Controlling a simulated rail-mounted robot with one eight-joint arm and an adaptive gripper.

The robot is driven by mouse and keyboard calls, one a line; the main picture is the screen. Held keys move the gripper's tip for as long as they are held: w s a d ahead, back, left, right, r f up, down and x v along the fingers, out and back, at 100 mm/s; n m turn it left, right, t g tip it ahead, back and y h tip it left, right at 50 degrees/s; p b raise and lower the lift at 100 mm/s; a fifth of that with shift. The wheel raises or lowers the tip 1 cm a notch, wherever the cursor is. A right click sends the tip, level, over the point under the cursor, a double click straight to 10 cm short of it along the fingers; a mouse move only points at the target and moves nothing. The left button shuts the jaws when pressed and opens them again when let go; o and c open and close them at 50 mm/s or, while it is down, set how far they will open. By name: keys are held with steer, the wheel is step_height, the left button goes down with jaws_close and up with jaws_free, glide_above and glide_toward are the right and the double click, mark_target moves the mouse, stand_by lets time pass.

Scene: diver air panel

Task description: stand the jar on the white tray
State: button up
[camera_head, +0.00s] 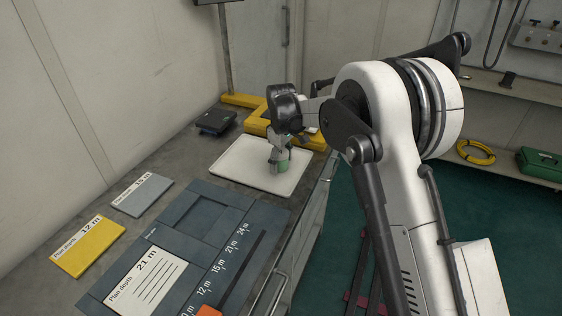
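A small green jar (283,165) is upright at the right part of the white tray (237,167). My gripper (279,160) points down over the tray, with its fingers around the jar's upper part. The fingers hide part of the jar. The view is too small to tell whether the fingers press on the jar or stand slightly apart from it. The jar's base appears at or just above the tray surface; I cannot tell if it touches.
A yellow frame (255,126) lies behind the tray, and a black device (215,122) is at the back left. A dark panel with a depth scale (190,240) lies in front. Yellow (88,246) and grey (140,194) plan cards lie left. The tray's left part is clear.

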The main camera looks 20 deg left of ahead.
mark_target(281, 152)
step_height(281, 152, up, 12)
steer(key=shift+r, duration=0.2)
stand_by(0.6)
